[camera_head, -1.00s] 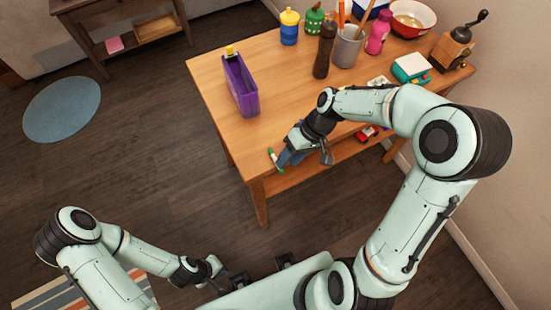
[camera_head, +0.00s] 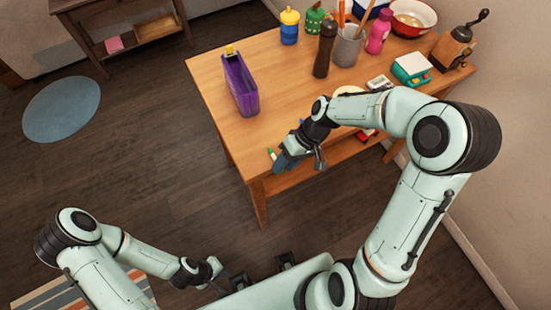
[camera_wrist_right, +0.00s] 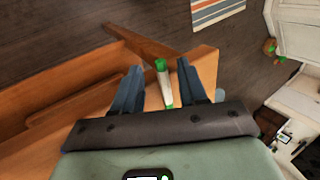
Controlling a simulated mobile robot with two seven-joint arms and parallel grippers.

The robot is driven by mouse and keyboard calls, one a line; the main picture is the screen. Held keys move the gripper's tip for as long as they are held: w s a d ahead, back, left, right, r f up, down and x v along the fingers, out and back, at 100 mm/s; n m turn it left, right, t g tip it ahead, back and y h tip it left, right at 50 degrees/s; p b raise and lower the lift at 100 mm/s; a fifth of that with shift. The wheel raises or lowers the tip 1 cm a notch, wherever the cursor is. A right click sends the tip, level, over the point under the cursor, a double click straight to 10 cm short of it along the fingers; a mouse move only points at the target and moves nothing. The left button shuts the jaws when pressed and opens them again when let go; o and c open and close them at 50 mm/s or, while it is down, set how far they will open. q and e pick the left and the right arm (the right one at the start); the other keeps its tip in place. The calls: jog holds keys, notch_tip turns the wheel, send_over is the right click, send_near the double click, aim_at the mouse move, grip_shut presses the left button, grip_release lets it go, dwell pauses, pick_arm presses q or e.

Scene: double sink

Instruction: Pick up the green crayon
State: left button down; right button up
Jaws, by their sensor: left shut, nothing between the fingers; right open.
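The green crayon, a white-and-green stick, lies near the table's front left corner in the head view (camera_head: 270,154). It also shows in the right wrist view (camera_wrist_right: 163,84), lying between the two blue-grey fingers. My right gripper (camera_head: 279,162) is open at the crayon, and its fingers hide part of it in the head view. In the right wrist view my right gripper (camera_wrist_right: 158,80) has a finger on each side of the crayon, with a visible gap on both sides. My left gripper (camera_head: 220,287) is shut and empty, low at the bottom left, away from the table.
The wooden table (camera_head: 207,86) holds a purple bin (camera_head: 240,86), a dark pepper mill (camera_head: 324,50), a grey utensil cup (camera_head: 348,48), a pink bottle (camera_head: 378,34) and a grinder (camera_head: 455,47). A red toy (camera_head: 367,135) lies below my right forearm. The table's front left edge is close to the crayon.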

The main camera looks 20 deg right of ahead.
dwell(0.3)
jog(key=shift+f, duration=0.1)
grip_shut()
